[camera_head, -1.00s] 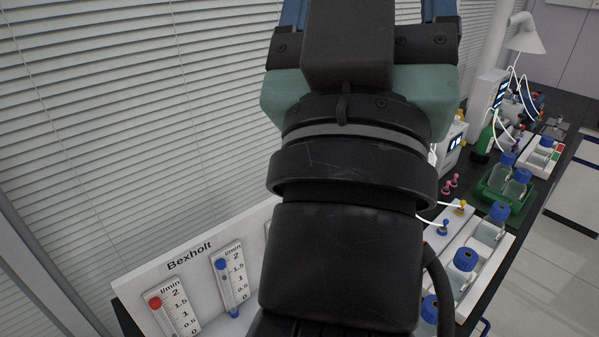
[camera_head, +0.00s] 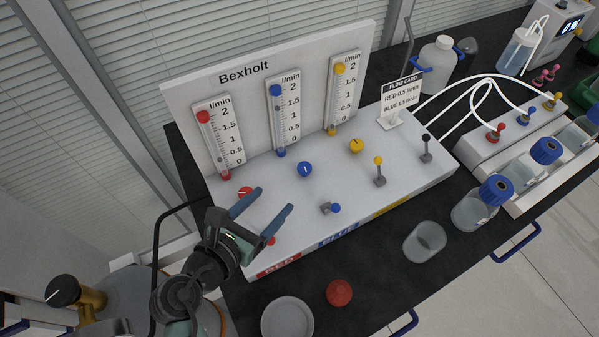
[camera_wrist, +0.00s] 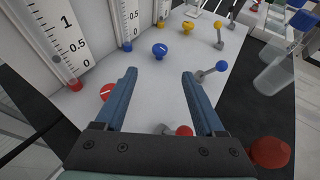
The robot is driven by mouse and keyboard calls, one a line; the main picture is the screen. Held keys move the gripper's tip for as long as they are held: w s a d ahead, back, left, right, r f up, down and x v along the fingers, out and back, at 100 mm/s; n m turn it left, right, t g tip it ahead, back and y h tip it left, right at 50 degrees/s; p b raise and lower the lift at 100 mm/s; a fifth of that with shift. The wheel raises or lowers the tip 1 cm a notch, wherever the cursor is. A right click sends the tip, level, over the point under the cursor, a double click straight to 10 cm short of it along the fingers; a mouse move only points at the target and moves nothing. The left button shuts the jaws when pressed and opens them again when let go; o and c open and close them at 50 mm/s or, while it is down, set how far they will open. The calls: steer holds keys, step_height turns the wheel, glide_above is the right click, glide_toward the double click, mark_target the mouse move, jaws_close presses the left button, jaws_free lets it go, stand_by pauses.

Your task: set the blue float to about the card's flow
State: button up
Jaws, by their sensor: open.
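The white Bexholt panel (camera_head: 215,82) has three flow tubes. The blue-capped tube (camera_head: 276,105) is the middle one; I cannot make out its float clearly. The blue knob (camera_head: 304,169) sits on the deck below it, and also shows in the wrist view (camera_wrist: 159,50). The blue-tipped lever (camera_head: 331,208) leans over to the right. The flow card (camera_head: 401,97) stands at the deck's back right; it reads red 0.5 l/min, and its blue figure is too blurred to be sure. My gripper (camera_head: 272,200) is open and empty over the red side, its fingers pointing toward the blue knob, apart from it.
The red knob (camera_head: 243,193) and red lever (camera_head: 269,240) are close to my fingers. The yellow knob (camera_head: 356,146), yellow lever (camera_head: 379,170) and black lever (camera_head: 426,148) stand further right. A red ball-shaped object (camera_head: 339,292), a dish (camera_head: 287,318) and a beaker (camera_head: 425,242) are at the front.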

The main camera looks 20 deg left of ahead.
mark_target(302, 170)
steer(key=x, duration=1.3)
jaws_close()
